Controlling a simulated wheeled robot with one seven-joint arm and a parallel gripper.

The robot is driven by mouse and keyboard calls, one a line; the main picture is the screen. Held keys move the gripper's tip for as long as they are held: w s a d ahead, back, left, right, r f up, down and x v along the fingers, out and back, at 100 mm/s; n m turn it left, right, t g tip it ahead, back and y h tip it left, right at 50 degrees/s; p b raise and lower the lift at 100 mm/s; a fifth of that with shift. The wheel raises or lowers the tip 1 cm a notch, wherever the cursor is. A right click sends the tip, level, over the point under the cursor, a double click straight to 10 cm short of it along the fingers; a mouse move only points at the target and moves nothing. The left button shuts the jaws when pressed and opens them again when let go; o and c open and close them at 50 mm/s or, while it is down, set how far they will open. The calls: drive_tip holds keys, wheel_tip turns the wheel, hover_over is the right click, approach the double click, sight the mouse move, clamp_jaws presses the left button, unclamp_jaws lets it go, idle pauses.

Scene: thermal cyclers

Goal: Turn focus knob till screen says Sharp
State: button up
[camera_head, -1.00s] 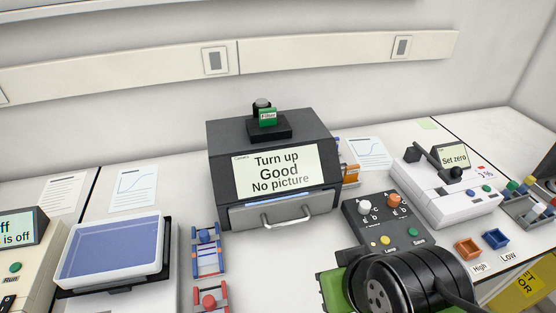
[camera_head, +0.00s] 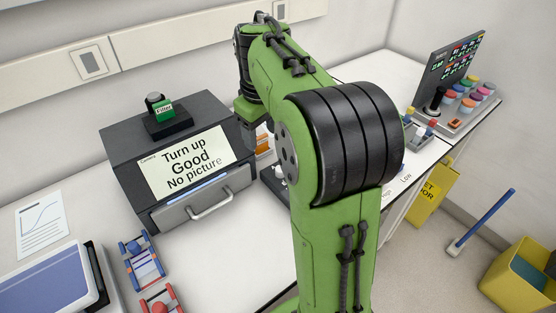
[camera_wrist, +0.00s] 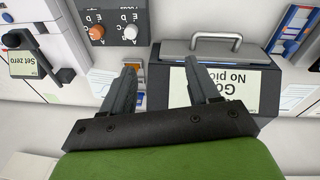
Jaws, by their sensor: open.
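The dark camera box (camera_head: 130,150) carries a screen (camera_head: 188,160) reading "Turn up / Good / No picture". In the wrist view, which is upside down, the screen (camera_wrist: 240,88) is partly cut off. A dark control panel (camera_wrist: 113,14) there has an orange knob (camera_wrist: 96,32) and a white knob (camera_wrist: 130,33) with letters around them. I cannot tell which is the focus knob. My gripper (camera_wrist: 160,66) is open and empty, its fingers apart from both knobs. In the head view my arm hides most of the panel.
A handle (camera_head: 210,206) sticks out from the camera box's front. A green filter block (camera_head: 164,110) sits on top. A white device with a "Set zero" screen (camera_wrist: 28,64) stands beside the panel in the wrist view. Small racks (camera_head: 142,262) stand at the left; bare bench lies before the box.

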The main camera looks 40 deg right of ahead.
drive_tip(key=w+d+f+n+g+p, duration=0.1)
drive_tip(key=w+d+f, duration=0.2)
drive_tip(key=d, duration=0.2)
drive_tip(key=w+d+f+g, duration=0.1)
drive_tip(key=w+d+f, duration=0.2)
drive_tip(key=d+f, duration=0.15)
drive_tip(key=shift+y, duration=0.4)
wheel_tip(320, 180, down, 15)
drive_tip(key=b, duration=0.3)
drive_tip(key=shift+d, duration=0.15)
drive_tip(key=shift+r, duration=0.1)
drive_tip(key=c, duration=1)
drive_tip(key=shift+c, duration=0.2)
